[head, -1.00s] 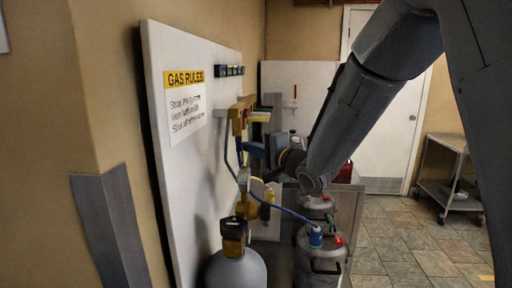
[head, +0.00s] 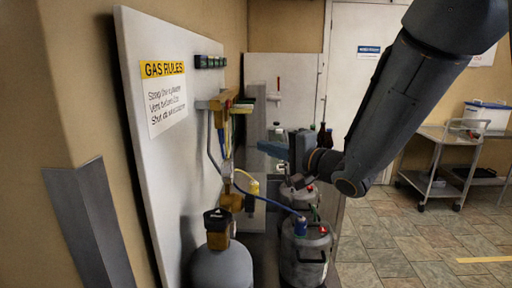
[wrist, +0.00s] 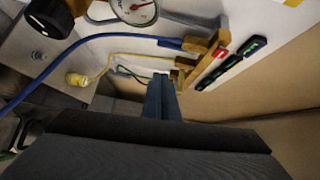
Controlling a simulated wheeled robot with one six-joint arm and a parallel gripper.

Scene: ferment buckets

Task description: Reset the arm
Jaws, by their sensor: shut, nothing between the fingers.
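My gripper (head: 268,147) is in the middle of the head view, at the end of my dark arm. It points left toward the white gas board (head: 150,50). In the wrist view its blue fingers (wrist: 161,98) are together with nothing between them. It is in the air above the metal kegs and appears apart from the brass manifold (head: 222,103) on the board.
A grey gas cylinder (head: 222,265) with a brass regulator stands at the front. A blue hose (head: 265,203) runs to the front keg (head: 305,255).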

